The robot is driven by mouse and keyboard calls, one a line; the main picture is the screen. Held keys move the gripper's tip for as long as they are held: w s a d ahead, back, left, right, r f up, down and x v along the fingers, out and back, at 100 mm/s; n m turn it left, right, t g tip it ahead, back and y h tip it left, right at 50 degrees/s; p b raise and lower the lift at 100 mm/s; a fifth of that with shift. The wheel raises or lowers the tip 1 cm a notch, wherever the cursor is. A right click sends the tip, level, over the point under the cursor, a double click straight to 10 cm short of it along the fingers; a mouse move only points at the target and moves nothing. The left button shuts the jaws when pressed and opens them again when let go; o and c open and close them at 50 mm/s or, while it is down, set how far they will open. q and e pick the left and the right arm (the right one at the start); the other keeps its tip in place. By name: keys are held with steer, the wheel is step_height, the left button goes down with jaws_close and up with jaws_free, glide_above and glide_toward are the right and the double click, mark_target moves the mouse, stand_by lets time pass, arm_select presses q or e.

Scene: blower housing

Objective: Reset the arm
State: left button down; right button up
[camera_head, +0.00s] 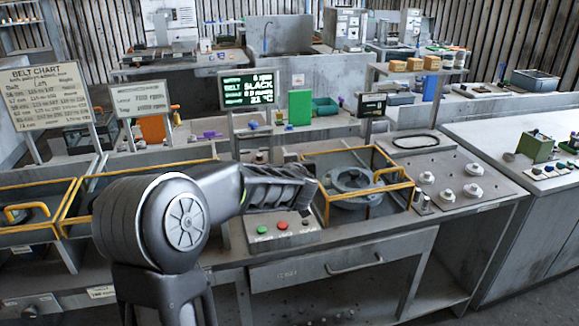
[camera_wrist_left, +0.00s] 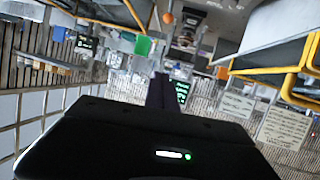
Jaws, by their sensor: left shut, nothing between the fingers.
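My left arm (camera_head: 170,225) rises from the bottom of the head view and bends right at its large round joint. Its forearm reaches over the front of the bench. My left gripper (camera_head: 311,188) is at the far right end of this arm, above the button panel and beside the left edge of the yellow-framed blower housing (camera_head: 352,190). In the left wrist view the gripper (camera_wrist_left: 162,92) shows as one narrow dark shape, shut with nothing in it. That view is upside down. My right gripper is in neither view.
The button panel (camera_head: 284,235) has green, red and dark buttons. Yellow-framed bays (camera_head: 60,225) lie left. A plate with several metal knobs (camera_head: 445,180) lies right. A drawer (camera_head: 330,268) is shut in the bench front.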

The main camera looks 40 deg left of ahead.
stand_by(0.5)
arm_select(q)
steer(key=s+d+f+m+g+h, duration=0.15)
steer(key=d+f+h, duration=0.25)
steer(key=d+f, duration=0.85)
steer(key=s+d+f+m+h, duration=0.2)
steer(key=d+f+h, duration=0.2)
steer(key=d+f, duration=0.9)
steer(key=s+d+f+m+g+h, duration=0.1)
steer(key=s+d+f+g+h, duration=0.1)
steer(key=s+d+f, duration=0.4)
steer(key=s+d+f+m+g+h, duration=0.1)
steer(key=s+d+f+g, duration=0.2)
steer(key=s+d+f, duration=0.4)
steer(key=s+d+f+m+g+h, duration=0.2)
steer(key=s+d+f, duration=0.4)
steer(key=s, duration=1)
steer(key=shift+s+d+f+g+h, duration=0.15)
steer(key=shift+s+f+g+h, duration=0.2)
steer(key=shift+f+g, duration=0.45)
steer(key=shift+f, duration=0.1)
